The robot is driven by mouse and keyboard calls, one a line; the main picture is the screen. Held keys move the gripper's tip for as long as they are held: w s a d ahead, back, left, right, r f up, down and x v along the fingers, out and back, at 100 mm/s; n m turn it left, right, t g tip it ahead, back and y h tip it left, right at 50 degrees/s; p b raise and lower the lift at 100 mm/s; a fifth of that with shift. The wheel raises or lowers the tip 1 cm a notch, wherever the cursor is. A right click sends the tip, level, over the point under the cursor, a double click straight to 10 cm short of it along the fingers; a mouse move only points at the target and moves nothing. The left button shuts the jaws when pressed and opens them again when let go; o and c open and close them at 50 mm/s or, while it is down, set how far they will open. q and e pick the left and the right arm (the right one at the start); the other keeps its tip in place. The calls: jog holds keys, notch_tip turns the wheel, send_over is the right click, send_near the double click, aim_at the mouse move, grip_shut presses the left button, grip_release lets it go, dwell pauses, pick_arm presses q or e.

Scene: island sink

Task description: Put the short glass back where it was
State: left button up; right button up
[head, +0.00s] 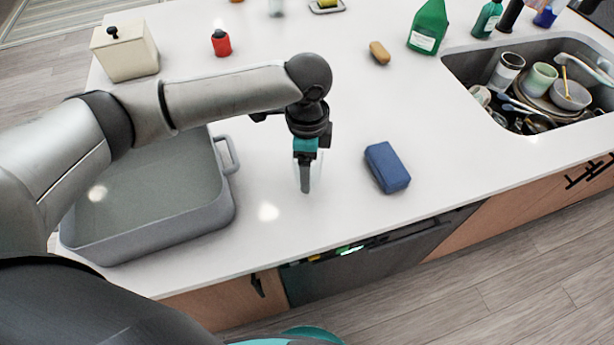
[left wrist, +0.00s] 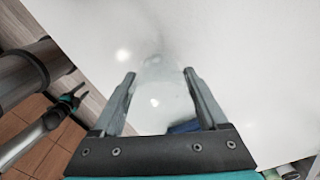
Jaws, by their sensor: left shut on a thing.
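My left gripper (head: 305,188) points down over the white counter, between the grey tray and the blue sponge. It is shut on a clear short glass (head: 317,174), which is mostly hidden behind the fingers in the head view. In the left wrist view the glass (left wrist: 160,92) stands out between the two fingertips of the left gripper (left wrist: 159,78). I cannot tell whether the glass touches the counter. My right gripper (left wrist: 75,96) shows small at the left of the left wrist view, open and empty, away from the counter.
A grey tray (head: 224,208) is left of the gripper. A blue sponge (head: 387,167) lies close on the right. A sink (head: 478,62) full of dishes is at the right. A red jar (head: 221,43), cream canister (head: 125,52) and green bottle (head: 428,27) stand farther back. The middle counter is clear.

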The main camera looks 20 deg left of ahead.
pick_arm(q)
jog(key=shift+f+b, duration=0.3)
jog(key=shift+f, duration=1.55)
jog(key=shift+f, duration=0.1)
jog(key=o, duration=1.4)
notch_tip(320, 180, up, 12)
jog(key=shift+r+p, duration=0.15)
jog(key=shift+p, duration=0.7)
